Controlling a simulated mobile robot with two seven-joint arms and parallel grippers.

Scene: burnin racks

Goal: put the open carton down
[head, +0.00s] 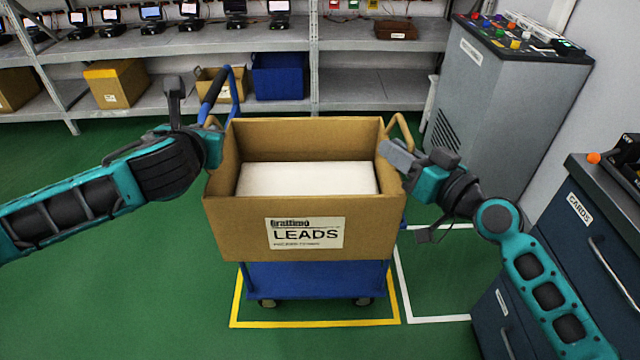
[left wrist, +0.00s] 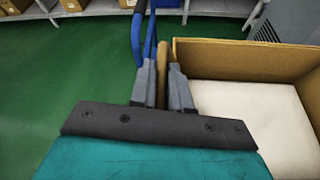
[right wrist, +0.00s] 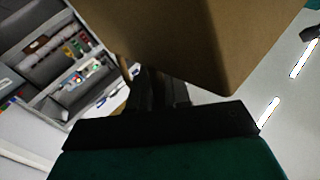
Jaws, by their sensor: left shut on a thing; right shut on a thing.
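The open carton (head: 240,225) is brown, labelled LEADS, with a white block (head: 306,178) inside. It is level in front of me and overlaps the blue cart (head: 318,278) in the head view; whether it touches the cart's deck is hidden. My left gripper (head: 217,130) is shut on the carton's left handle, and the handle shows between its fingers in the left wrist view (left wrist: 164,85). My right gripper (head: 392,158) is shut at the tan handle (head: 402,130) on the carton's right side. In the right wrist view the carton wall (right wrist: 190,40) fills the top and the fingertips are dark.
The cart stands inside a yellow floor outline (head: 237,310), with a white outline (head: 440,319) to its right. A grey cabinet (head: 490,110) and a dark drawer unit (head: 590,255) stand at the right. Shelves (head: 370,90) line the back. The green floor at left is clear.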

